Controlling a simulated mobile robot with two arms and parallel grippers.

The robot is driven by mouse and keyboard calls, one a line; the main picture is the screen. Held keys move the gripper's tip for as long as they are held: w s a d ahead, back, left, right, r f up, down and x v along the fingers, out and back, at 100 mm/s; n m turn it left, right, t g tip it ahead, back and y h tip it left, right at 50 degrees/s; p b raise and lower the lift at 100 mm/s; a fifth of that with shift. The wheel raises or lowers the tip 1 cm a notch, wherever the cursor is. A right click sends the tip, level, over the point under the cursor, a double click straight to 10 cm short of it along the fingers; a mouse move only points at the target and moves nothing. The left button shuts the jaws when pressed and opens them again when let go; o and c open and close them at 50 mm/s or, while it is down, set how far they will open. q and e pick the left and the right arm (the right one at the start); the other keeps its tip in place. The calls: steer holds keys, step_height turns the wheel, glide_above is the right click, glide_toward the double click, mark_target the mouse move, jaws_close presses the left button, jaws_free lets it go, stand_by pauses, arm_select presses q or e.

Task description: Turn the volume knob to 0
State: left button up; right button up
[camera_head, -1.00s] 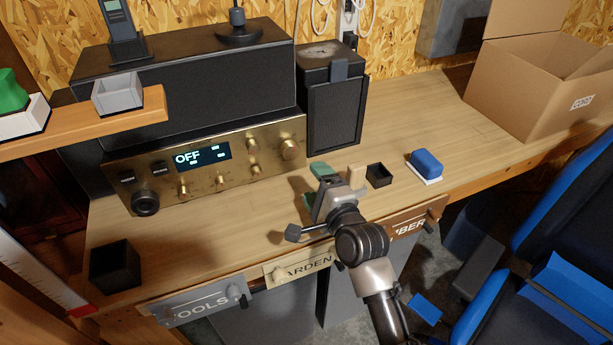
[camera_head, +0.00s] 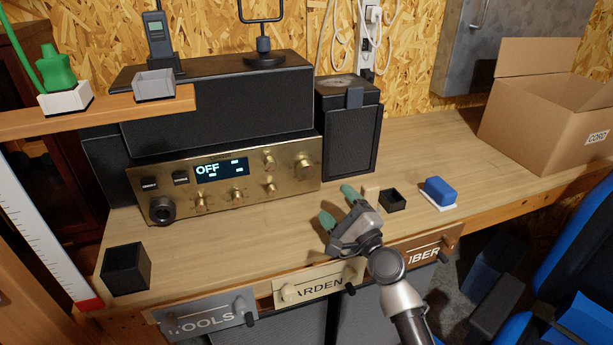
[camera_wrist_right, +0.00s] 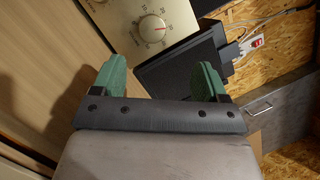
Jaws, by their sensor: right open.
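A brass-fronted receiver (camera_head: 225,200) stands at the back left of the bench, its display (camera_head: 221,169) reading OFF. Its front carries several small knobs, a larger gold knob (camera_head: 304,166) at the upper right and a black knob (camera_head: 162,210) at the lower left. The right wrist view shows a gold knob (camera_wrist_right: 151,27) with a numbered scale and a red mark; I cannot read its setting. My right gripper (camera_head: 338,206) is open and empty above the bench, in front and right of the receiver, apart from the knobs. Its green fingers (camera_wrist_right: 162,78) frame bare space below the knob. My left gripper is not in view.
A black speaker (camera_head: 350,135) stands right of the receiver. A small black tray (camera_head: 393,200) and a blue block (camera_head: 440,191) lie right of my gripper. A black cup (camera_head: 126,270) stands at the front left. The bench before the receiver is clear.

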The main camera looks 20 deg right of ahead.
mark_target(307, 173)
steer(key=x, duration=0.3)
steer(key=f+x, duration=0.1)
steer(key=x, duration=0.6)
steer(key=shift+w+a+f+b, duration=0.1)
steer(key=shift+w+f+b, duration=0.1)
steer(key=shift+b, duration=0.15)
steer(key=shift+w+a+r, duration=0.2)
steer(key=shift+w, duration=0.45)
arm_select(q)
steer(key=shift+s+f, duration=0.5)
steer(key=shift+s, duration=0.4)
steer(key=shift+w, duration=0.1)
arm_select(e)
steer(key=c, duration=0.9)
